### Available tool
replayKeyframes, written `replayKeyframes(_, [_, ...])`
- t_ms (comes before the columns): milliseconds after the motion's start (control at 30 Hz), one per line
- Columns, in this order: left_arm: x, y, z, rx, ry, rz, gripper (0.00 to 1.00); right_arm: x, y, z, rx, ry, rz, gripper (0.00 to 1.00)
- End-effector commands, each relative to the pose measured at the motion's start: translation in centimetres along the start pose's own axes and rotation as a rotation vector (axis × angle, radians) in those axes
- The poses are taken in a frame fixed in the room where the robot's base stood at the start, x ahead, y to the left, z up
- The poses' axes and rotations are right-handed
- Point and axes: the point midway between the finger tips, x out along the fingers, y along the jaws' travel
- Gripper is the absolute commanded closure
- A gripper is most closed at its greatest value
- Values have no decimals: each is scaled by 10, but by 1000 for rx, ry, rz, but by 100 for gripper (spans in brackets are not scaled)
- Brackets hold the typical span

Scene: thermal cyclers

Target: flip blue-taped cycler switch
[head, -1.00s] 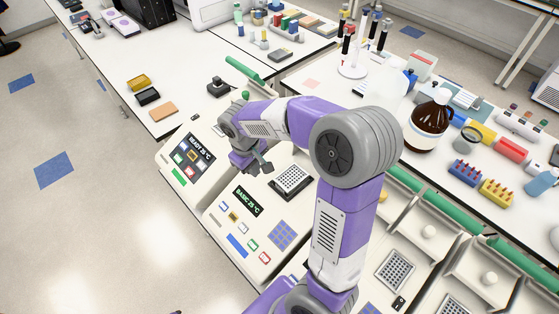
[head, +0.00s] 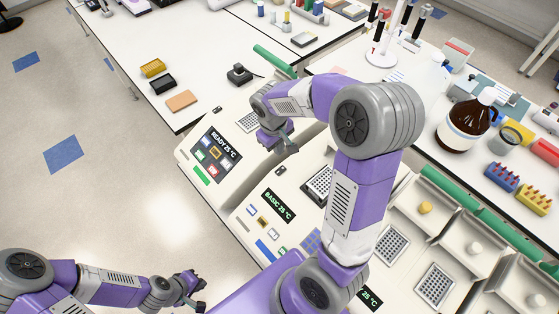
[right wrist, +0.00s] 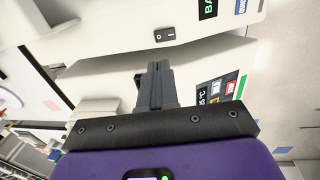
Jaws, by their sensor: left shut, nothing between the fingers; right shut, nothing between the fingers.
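The cycler with the BASIC 25 °C display (head: 279,205) carries a blue strip (head: 266,251) low on its front panel. My right gripper (head: 289,146) is over the gap between this cycler and the READY cycler (head: 213,151). It is shut and empty; its fingers (right wrist: 157,68) point toward the switch, apart from it in the picture. My left gripper (head: 199,292) is shut and empty, low at left, away from the cyclers.
The READY cycler's panel also shows in the right wrist view (right wrist: 217,91), close to the right of my fingers. A brown bottle (head: 467,121) and colored tube racks (head: 502,177) stand on the right bench. Open floor (head: 110,200) lies at left.

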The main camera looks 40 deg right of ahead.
Motion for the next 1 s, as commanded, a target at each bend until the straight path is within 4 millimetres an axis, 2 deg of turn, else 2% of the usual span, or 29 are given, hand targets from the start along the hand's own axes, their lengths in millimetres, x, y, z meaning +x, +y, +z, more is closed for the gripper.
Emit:
replayKeyframes(100, [2, -1, 0, 0, 0, 0, 100, 29, 0, 1, 0, -8, -1, 100])
replayKeyframes(300, [3, -1, -1, 0, 1, 0, 100, 70, 0, 1, -1, -7, -1, 100])
replayKeyframes(500, [2, -1, -1, 0, 1, 0, 100, 95, 0, 1, -1, -3, 0, 100])
replayKeyframes(700, [2, -1, -1, 0, 1, 0, 100, 103, 0, 0, 0, -1, -1, 100])
replayKeyframes(1000, [3, -1, -1, 0, 1, 0, 100, 103, 0, 0, 0, -1, -1, 100])
